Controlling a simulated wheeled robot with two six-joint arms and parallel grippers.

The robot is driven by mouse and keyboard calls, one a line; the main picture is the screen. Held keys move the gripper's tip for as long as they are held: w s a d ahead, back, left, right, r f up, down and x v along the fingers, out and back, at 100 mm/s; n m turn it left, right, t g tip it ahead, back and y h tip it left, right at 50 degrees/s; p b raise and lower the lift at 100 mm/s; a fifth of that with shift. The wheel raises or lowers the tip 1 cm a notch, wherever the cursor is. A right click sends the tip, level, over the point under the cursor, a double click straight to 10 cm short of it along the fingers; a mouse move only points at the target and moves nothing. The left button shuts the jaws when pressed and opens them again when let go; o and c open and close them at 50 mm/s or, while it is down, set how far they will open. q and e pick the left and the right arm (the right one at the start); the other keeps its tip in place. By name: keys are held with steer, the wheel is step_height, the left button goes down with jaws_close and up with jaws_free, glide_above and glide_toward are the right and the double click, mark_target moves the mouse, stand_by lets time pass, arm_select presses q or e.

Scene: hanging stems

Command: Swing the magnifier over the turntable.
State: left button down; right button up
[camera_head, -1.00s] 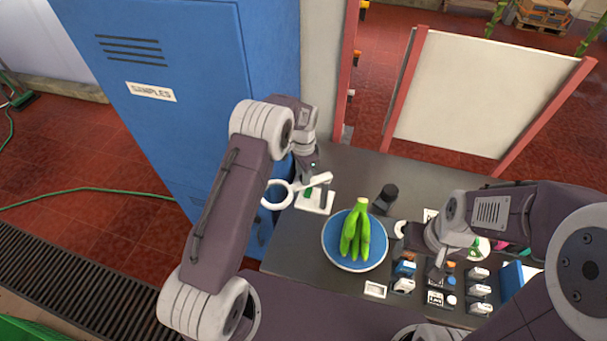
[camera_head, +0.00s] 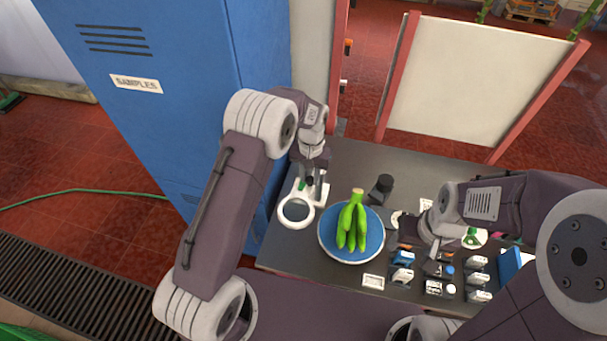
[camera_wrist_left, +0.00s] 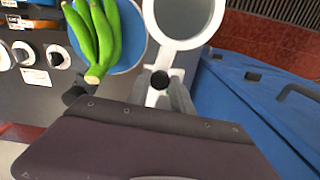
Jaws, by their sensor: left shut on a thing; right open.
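The magnifier (camera_head: 283,222) is a white ring with a lens on a white arm, at the left end of the table. Its ring also shows at the top of the left wrist view (camera_wrist_left: 165,40). The turntable (camera_head: 374,240) is a blue disc with a pale rim, bearing a green banana bunch (camera_head: 352,228). The ring is left of the disc, close to its rim but not over it. My left gripper (camera_head: 312,186) is shut on the magnifier's arm, behind the ring; its fingers partly hide the arm. My right gripper (camera_head: 424,238) is open, right of the turntable.
A dark knob-like object (camera_head: 383,188) stands behind the turntable. Several small blocks and switches (camera_head: 402,275) fill the table to its right. A blue cabinet (camera_head: 170,95) borders the table's left side.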

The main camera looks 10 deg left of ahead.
arm_select(q)
steer(key=w+d+n, duration=0.3)
steer(key=d+n, duration=0.5)
steer(key=n, duration=0.4)
steer(key=shift+d+r+b, duration=0.15)
steer(key=shift+r+b, duration=0.05)
steer(key=shift+b, duration=0.15)
arm_select(e)
steer(key=shift+w+d+f, duration=0.3)
steer(key=shift+d+f, duration=0.1)
steer(key=shift+d, duration=0.2)
arm_select(q)
steer(key=shift+w, duration=0.1)
steer(key=c, duration=1.2)
jaws_free()
steer(key=shift+o, duration=0.3)
steer(key=shift+f, duration=0.1)
arm_select(e)
steer(key=shift+a, duration=0.1)
steer(key=shift+f, duration=0.1)
